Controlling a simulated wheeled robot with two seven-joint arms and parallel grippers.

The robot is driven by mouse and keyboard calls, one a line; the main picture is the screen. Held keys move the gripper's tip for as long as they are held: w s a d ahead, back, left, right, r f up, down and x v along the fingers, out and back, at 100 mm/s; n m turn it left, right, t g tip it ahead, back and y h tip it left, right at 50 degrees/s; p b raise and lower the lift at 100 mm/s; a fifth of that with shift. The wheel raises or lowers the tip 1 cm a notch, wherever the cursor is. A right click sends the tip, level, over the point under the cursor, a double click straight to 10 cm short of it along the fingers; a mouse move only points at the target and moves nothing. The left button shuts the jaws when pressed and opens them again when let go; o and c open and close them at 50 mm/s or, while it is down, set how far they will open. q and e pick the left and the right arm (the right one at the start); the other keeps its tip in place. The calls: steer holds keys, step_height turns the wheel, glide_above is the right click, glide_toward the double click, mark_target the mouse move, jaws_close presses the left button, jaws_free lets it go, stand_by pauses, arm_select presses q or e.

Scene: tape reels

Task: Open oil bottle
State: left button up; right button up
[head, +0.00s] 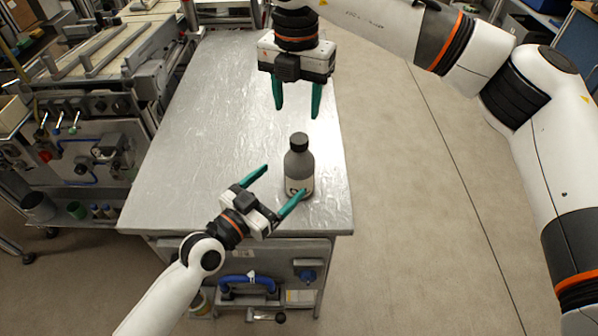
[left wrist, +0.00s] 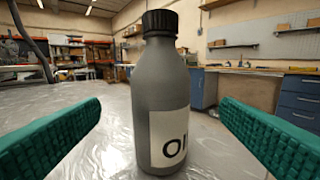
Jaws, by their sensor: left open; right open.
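A grey oil bottle (head: 299,166) with a black cap (head: 299,141) stands upright near the front right of the metal table. The cap is on the bottle. In the left wrist view the bottle (left wrist: 160,100) shows a pale label with dark letters, between two green fingers. My left gripper (head: 280,188) is open, low at the front left of the bottle, with its fingers pointing toward it. The fingers show gaps on both sides of the bottle in the wrist view (left wrist: 165,130). My right gripper (head: 297,108) is open and empty, pointing down above and behind the cap.
The metal table (head: 200,150) has a wrinkled shiny surface and is mostly clear to the left and behind the bottle. A machine (head: 80,125) with knobs stands along the table's left side. Open floor (head: 410,200) lies to the right. The table's front edge is close to my left gripper.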

mark_target(289, 176)
arm_select(q)
steer(key=x, duration=0.5)
steer(key=shift+w+d+f, duration=0.1)
steer(key=shift+w+d, duration=0.1)
arm_select(e)
steer(key=shift+w+d+f, duration=0.2)
steer(key=shift+w+d, duration=0.15)
steer(key=shift+w, duration=0.05)
arm_select(q)
steer(key=shift+w+d, duration=0.3)
steer(key=shift+w, duration=0.05)
arm_select(e)
steer(key=shift+s+a+r, duration=0.1)
steer(key=shift+s+a, duration=0.1)
arm_select(q)
steer(key=shift+w+d, duration=0.2)
arm_select(e)
steer(key=shift+w+d, duration=0.1)
arm_select(q)
jaws_close()
arm_select(e)
steer(key=m, duration=1.3)
steer(key=shift+f+m, duration=0.3)
steer(key=shift+f, duration=3.75)
